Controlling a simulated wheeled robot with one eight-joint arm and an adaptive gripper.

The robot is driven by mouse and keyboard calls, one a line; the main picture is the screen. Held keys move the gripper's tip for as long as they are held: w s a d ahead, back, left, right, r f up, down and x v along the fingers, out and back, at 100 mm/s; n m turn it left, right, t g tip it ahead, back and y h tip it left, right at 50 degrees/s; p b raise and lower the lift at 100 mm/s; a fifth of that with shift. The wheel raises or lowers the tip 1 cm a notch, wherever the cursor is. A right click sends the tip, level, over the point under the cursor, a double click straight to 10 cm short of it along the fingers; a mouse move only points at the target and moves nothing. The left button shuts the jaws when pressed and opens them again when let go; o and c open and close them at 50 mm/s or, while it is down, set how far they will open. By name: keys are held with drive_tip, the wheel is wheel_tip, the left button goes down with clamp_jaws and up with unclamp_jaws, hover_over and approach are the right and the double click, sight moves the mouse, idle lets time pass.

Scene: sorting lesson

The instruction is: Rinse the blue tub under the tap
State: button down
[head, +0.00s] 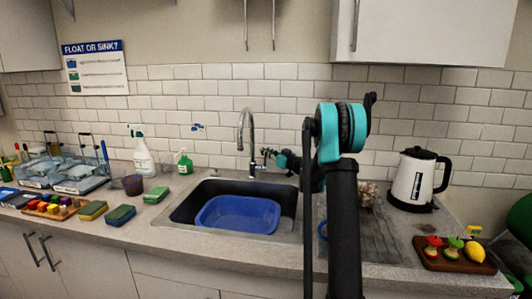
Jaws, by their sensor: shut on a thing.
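The blue tub (238,213) sits upright in the dark sink (183,212), below the tap's spout. The tap (241,128) is a tall curved metal one behind the sink. My gripper (266,155) is at the right side of the tap, above the sink's back edge, and is shut on the tap's lever, which is small and mostly hidden by the fingers. I cannot make out a water stream under the spout. The inside of the tub looks plain blue.
A drainboard (385,243) lies right of the sink, partly behind my arm. A white kettle (416,180) and a wooden board (446,262) with fruit stand further right. Sponges (122,214), a spray bottle (143,153) and a green bottle (185,163) stand left.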

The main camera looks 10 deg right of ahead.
drive_tip(key=shift+s, duration=0.1)
drive_tip(key=c, duration=1.6)
unclamp_jaws()
drive_tip(key=shift+r, duration=0.1)
wheel_tip(320, 180, up, 10)
drive_tip(key=shift+f, duration=0.1)
drive_tip(key=shift+s, duration=0.1)
